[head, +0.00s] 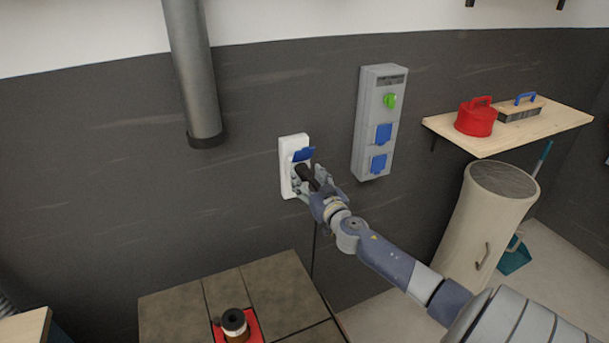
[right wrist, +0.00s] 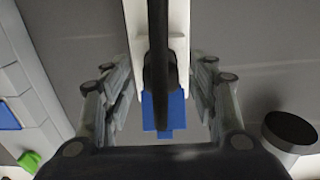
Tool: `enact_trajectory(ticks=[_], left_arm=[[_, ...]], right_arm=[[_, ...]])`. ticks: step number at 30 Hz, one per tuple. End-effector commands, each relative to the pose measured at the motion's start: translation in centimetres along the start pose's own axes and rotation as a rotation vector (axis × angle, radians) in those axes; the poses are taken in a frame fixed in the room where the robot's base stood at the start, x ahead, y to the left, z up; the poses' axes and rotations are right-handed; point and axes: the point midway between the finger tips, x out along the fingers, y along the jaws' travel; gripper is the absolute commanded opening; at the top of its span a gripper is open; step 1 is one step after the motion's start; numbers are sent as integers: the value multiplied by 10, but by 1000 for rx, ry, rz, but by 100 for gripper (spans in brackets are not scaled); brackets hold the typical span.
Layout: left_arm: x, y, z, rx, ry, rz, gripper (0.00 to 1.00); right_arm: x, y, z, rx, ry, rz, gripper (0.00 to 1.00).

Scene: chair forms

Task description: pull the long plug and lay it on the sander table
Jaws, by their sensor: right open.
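The long plug (head: 307,173) is dark and sits at a white wall socket (head: 286,182) with a raised blue flap (head: 304,154). In the right wrist view the plug (right wrist: 158,72) and its black cable run down the middle, in front of the white socket (right wrist: 138,22) and blue flap (right wrist: 162,112). My right gripper (head: 312,181) is at the plug, and its open fingers (right wrist: 160,85) stand on both sides of it with gaps. A table with a grey-brown tiled top (head: 170,312) stands below; I cannot tell if it is the sander table. My left gripper is out of view.
A grey panel (head: 369,128) with blue covers and a green knob hangs right of the socket. A grey pipe (head: 190,70) hangs to the left. A red base with a dark roll (head: 234,322) stands on the tiled table. A wooden shelf (head: 550,118) is at right.

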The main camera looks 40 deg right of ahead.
Motion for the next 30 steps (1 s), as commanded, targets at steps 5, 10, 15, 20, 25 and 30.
enact_trajectory(ticks=[5,10,15,20,25,30], left_arm=[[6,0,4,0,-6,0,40],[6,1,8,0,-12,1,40],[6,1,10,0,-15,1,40],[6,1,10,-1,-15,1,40],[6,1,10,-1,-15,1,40],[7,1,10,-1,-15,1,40]], right_arm=[[16,0,0,0,1,0,53],[22,0,0,-1,0,-1,53],[22,0,0,-1,0,-1,53],[22,0,0,-1,0,-1,53],[22,0,0,-1,0,-1,53],[22,-1,0,1,0,-2,53]])
